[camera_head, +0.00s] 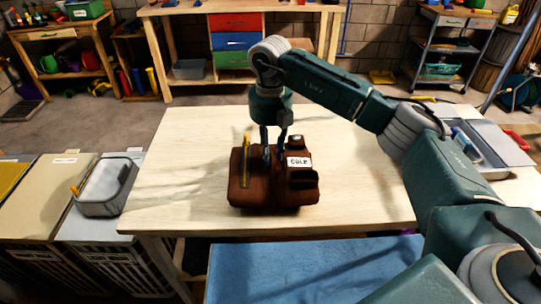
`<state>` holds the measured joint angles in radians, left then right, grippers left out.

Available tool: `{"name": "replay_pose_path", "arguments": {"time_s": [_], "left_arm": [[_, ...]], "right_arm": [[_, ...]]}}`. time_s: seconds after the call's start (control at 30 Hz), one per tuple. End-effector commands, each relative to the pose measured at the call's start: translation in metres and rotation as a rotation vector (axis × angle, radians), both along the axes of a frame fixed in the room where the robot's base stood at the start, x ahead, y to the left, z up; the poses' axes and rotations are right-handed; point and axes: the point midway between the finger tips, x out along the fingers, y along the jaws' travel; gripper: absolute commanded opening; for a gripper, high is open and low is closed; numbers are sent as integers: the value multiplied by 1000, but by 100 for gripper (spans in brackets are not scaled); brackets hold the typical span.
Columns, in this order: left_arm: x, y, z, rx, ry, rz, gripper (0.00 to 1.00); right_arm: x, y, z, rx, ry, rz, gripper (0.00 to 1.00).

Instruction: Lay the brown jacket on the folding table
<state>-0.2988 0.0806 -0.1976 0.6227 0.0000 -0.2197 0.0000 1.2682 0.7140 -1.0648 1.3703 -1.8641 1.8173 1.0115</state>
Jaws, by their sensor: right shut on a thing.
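The brown jacket (265,188) is a compact folded bundle with a white name label and a yellow strip on its left part. It is over the front middle of the pale wooden-topped folding table (180,135). My right gripper (273,152) comes down from above and is shut on the jacket's upper side. The jacket appears to be at the table top, but I cannot tell whether its underside touches it. My left gripper is not in view.
A grey tray (486,150) is at the table's right end. A grey basket (106,187) sits on bins to the left. Blue cloth or surface (300,270) is below the front edge. A workbench (170,10) with coloured drawers stands behind. The table's left side is clear.

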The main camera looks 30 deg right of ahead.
Motion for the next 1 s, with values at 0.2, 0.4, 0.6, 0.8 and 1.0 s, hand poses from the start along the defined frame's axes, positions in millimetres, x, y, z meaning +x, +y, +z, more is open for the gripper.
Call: {"name": "replay_pose_path", "arguments": {"time_s": [0.2,0.4,0.6,0.8,1.0], "left_arm": [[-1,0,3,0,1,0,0],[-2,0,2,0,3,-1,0],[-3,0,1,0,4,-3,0],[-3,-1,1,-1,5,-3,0],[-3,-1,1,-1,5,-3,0]], "right_arm": [[1,0,-16,1,-4,0,0],[1,0,-16,0,-4,0,0],[0,0,-20,0,0,0,43],[0,0,-20,0,0,0,43],[1,0,-12,1,-3,0,43]]}}
